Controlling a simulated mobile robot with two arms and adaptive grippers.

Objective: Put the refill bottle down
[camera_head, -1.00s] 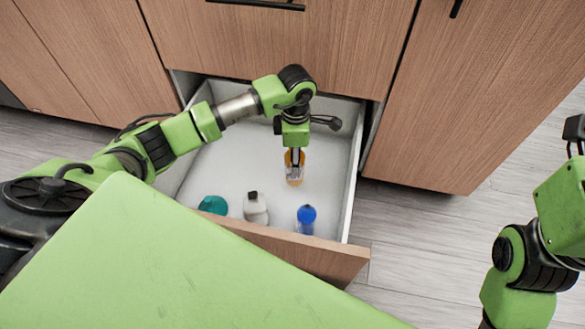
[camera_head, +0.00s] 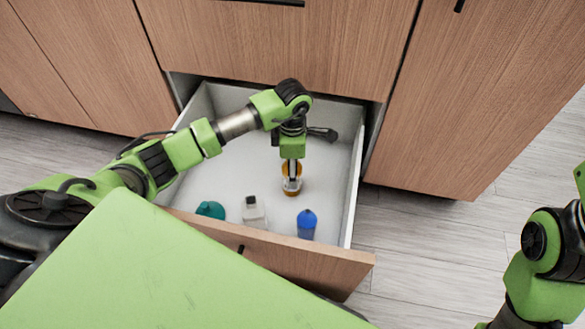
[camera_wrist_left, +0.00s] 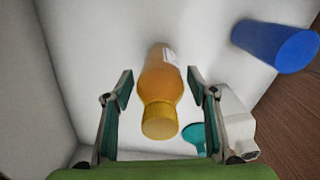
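The refill bottle, which I take to be the orange bottle with a yellow cap (camera_head: 292,189), is inside the open drawer (camera_head: 240,172), toward its right side. In the left wrist view the bottle (camera_wrist_left: 158,92) looks upright, its cap toward the camera and a pale label on its body. My left gripper (camera_head: 291,176) is directly above and around it, pointing down. In the left wrist view the gripper's fingers (camera_wrist_left: 160,80) are spread, with a gap on each side of the bottle. My right gripper is out of view; only part of my right arm shows at the right edge.
A blue bottle (camera_head: 307,223), a whitish bottle (camera_head: 254,213) and a teal item (camera_head: 211,209) stand near the drawer's front panel (camera_head: 300,262). The back and left of the drawer floor are clear. Wooden cabinet fronts (camera_head: 480,90) flank the drawer.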

